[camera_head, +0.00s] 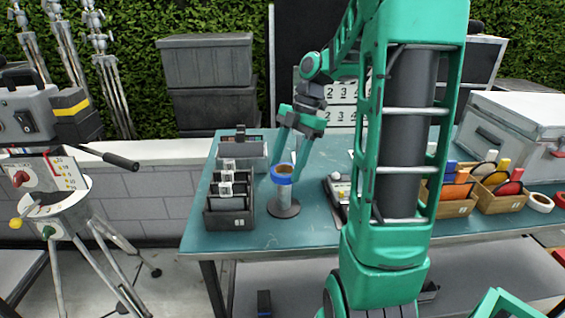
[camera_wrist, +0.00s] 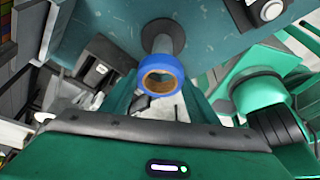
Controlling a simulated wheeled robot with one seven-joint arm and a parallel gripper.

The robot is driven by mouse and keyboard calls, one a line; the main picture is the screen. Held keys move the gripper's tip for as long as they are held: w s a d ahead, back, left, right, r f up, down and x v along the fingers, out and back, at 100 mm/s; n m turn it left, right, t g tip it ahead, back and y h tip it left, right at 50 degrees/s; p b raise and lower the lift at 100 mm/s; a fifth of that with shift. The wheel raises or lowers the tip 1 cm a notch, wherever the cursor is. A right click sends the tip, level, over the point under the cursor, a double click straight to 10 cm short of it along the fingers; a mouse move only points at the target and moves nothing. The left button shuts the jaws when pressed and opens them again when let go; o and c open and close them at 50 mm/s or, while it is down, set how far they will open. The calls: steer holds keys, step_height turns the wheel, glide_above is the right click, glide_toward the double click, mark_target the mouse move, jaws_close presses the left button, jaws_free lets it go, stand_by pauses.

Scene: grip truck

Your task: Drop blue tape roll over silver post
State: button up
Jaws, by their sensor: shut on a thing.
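The blue tape roll (camera_head: 282,179) is at the top of the silver post (camera_head: 284,197), and its brown inner ring faces up. My gripper (camera_head: 286,168) reaches down from above, and its teal fingers are shut on the roll. The post stands upright on a round dark base (camera_head: 284,209) on the teal table. In the wrist view the blue tape roll (camera_wrist: 166,91) shows in front of the post (camera_wrist: 168,42). No post tip shows above the roll. I cannot tell whether the roll is around the post's top or just above it.
A dark rack with upright cards (camera_head: 229,216) stands close left of the post, with a grey bin (camera_head: 239,155) behind it. A small device (camera_head: 338,188) lies to the right.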

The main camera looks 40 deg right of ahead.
mark_target(286, 191)
steer(key=shift+f, duration=4.85)
steer(key=o, duration=1.1)
steer(key=shift+r, duration=0.1)
steer(key=v, duration=1)
steer(key=shift+d+r, duration=0.2)
steer(key=shift+d, duration=0.05)
steer(key=s+a+f+m+h, duration=0.1)
steer(key=s+a+m, duration=0.1)
steer(key=s+m, duration=0.5)
steer(key=s+a+m+h, duration=0.1)
steer(key=s+a+m, duration=0.1)
steer(key=s+m, duration=0.5)
steer(key=s+a+f+m+h, duration=0.1)
steer(key=s+a+m+h, duration=0.1)
steer(key=s+m, duration=0.5)
steer(key=shift+f+m, duration=0.15)
steer(key=shift+m, duration=0.9)
steer(key=shift+f+m, duration=0.2)
steer(key=shift+m, duration=0.85)
